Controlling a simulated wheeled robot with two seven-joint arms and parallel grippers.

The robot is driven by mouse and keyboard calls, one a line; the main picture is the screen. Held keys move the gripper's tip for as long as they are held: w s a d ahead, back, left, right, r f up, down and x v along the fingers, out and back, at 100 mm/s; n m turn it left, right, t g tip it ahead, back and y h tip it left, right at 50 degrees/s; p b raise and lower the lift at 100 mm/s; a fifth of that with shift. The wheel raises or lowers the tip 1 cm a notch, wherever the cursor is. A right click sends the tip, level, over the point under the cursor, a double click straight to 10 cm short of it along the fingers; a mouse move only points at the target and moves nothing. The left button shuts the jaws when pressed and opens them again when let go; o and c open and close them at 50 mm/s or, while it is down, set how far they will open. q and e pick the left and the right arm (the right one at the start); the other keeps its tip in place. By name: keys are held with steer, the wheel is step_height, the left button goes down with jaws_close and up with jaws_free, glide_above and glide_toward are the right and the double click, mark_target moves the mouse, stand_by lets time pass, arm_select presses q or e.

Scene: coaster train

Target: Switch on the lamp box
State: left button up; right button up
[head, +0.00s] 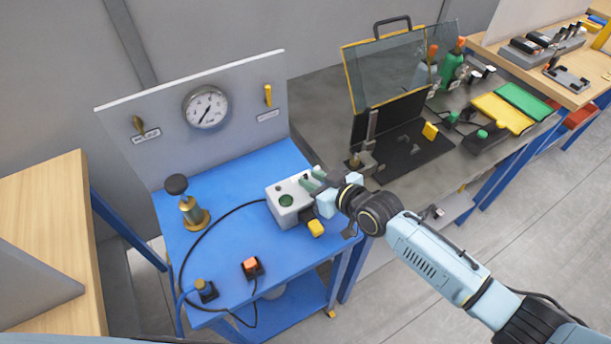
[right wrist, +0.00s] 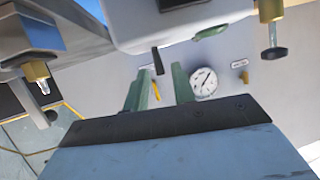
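The lamp box (head: 283,213) is a light grey box on the blue table, with a round dark-green lamp on its front and a yellow part (head: 316,228) at its lower right. My right gripper (head: 312,183) is over the box's top right side and hides part of it. In the right wrist view, the box (right wrist: 180,22) is at the top of the picture, which appears upside down. A dark switch lever (right wrist: 158,61) stands out from it. The green fingers of my right gripper (right wrist: 158,86) are apart, with the lever between their tips in the picture; contact cannot be told. My left gripper is not in view.
The blue table (head: 228,245) also holds a brass post with a black knob (head: 177,186), an orange switch (head: 250,266) and a black cable. A gauge (head: 206,107) is on the panel behind. A hinged clear guard (head: 385,72) stands on the grey bench at right.

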mark_target(305, 174)
steer(key=shift+x, duration=1.6)
jaws_close()
